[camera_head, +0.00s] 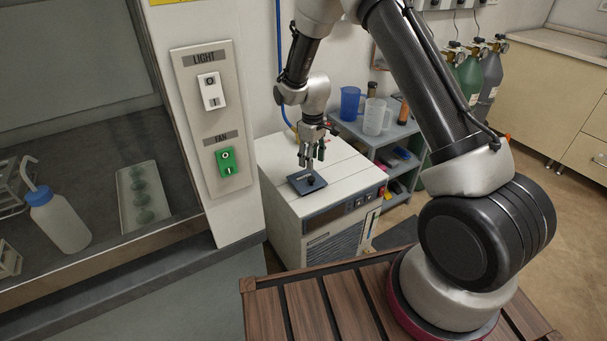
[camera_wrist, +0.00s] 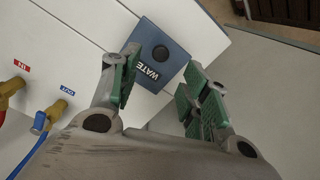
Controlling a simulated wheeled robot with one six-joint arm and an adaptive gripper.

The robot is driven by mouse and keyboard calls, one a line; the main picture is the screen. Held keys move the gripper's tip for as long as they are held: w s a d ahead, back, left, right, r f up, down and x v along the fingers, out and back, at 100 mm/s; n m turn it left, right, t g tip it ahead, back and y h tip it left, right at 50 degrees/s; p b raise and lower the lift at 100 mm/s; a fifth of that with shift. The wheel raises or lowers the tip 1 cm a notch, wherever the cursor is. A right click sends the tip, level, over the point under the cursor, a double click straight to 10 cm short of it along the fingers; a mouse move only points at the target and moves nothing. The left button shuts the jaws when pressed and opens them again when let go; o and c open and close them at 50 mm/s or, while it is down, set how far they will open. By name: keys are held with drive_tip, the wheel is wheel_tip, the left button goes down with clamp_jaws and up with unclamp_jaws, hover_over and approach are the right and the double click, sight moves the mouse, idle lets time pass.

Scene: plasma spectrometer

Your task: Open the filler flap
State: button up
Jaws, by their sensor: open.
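The filler flap (camera_head: 303,184) is a dark blue square plate with a black knob (camera_head: 311,180), on the white top of a chiller cabinet (camera_head: 277,157). It looks closed, lying flat. In the wrist view the flap (camera_wrist: 176,67) shows beyond my fingers, with its round black knob (camera_wrist: 160,52) and white lettering that starts "WATE", partly cut off by a finger. My gripper (camera_head: 312,160) is above the flap, fingers pointing down. In the wrist view my gripper (camera_wrist: 158,90) is open and empty, its green pads apart, with the knob beyond the fingertips.
Brass fittings marked IN and OUT (camera_wrist: 52,110) with red and blue hoses stand on the cabinet top. A grey shelf (camera_head: 385,140) with a blue jug (camera_head: 350,103) and a clear jug (camera_head: 376,117) is behind. A fume hood panel with switches (camera_head: 213,120) stands left.

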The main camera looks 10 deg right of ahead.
sight(311, 178)
wheel_tip(311, 178, down, 8)
drive_tip(key=shift+r, duration=0.2)
clamp_jaws()
idle(0.4)
